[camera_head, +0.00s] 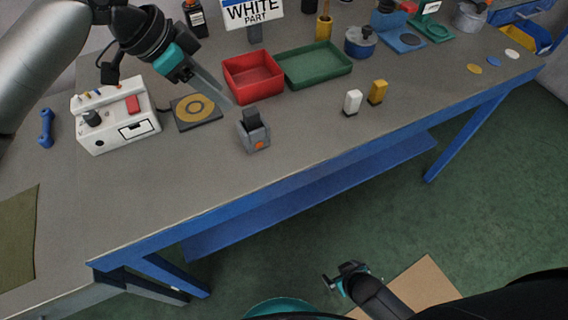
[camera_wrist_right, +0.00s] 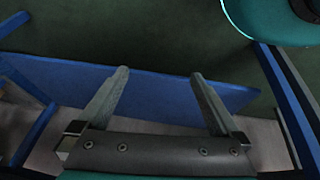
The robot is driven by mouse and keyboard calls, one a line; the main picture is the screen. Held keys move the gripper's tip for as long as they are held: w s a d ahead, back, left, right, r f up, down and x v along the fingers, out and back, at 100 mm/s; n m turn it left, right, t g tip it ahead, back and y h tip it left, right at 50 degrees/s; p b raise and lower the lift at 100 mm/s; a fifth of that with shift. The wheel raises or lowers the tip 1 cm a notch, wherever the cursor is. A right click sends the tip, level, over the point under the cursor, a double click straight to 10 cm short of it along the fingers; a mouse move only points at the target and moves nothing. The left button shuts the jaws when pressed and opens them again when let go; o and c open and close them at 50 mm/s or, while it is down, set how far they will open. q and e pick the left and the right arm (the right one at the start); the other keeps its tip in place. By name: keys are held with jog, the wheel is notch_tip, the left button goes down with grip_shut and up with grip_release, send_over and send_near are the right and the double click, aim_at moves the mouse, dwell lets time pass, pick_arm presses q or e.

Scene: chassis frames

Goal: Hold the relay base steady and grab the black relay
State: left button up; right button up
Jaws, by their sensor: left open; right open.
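My right gripper (camera_head: 332,283) is low, out in front of the table above the floor. In the right wrist view its two fingers (camera_wrist_right: 158,75) are apart with nothing between them.
A red tray (camera_head: 253,76) and green tray (camera_head: 318,64) stand behind. White (camera_head: 352,102) and yellow (camera_head: 377,92) blocks stand right. The front table is clear.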

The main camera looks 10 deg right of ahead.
jog(key=w+a+r+t+y, duration=0.1)
jog(key=w+a+r, duration=0.15)
jog(key=r, duration=0.25)
jog(key=w+a+r+n+t, duration=0.1)
jog(key=w+a+r, duration=0.1)
jog(key=w+r, duration=0.25)
jog(key=w+a+r+t+y, duration=0.1)
jog(key=w+a+r+t, duration=0.15)
jog(key=r, duration=0.35)
jog(key=a+r, duration=0.2)
jog(key=r, duration=0.2)
jog(key=a+r+y, duration=0.1)
jog(key=a+r, duration=0.1)
jog(key=r, duration=0.3)
jog(key=w+a+r+t+y, duration=0.1)
jog(key=a+r, duration=0.1)
jog(key=r, duration=0.2)
jog(key=shift+w+a+r, duration=0.1)
jog(key=shift+r, duration=0.1)
jog(key=t, duration=0.2)
send_near(258, 139)
jog(key=shift+m+t, duration=0.25)
jog(key=shift+m, duration=0.05)
jog(key=x, duration=1.2)
jog(key=shift+w+a+f, duration=0.15)
jog(key=shift+w+f, duration=0.05)
jog(key=shift+f, duration=0.2)
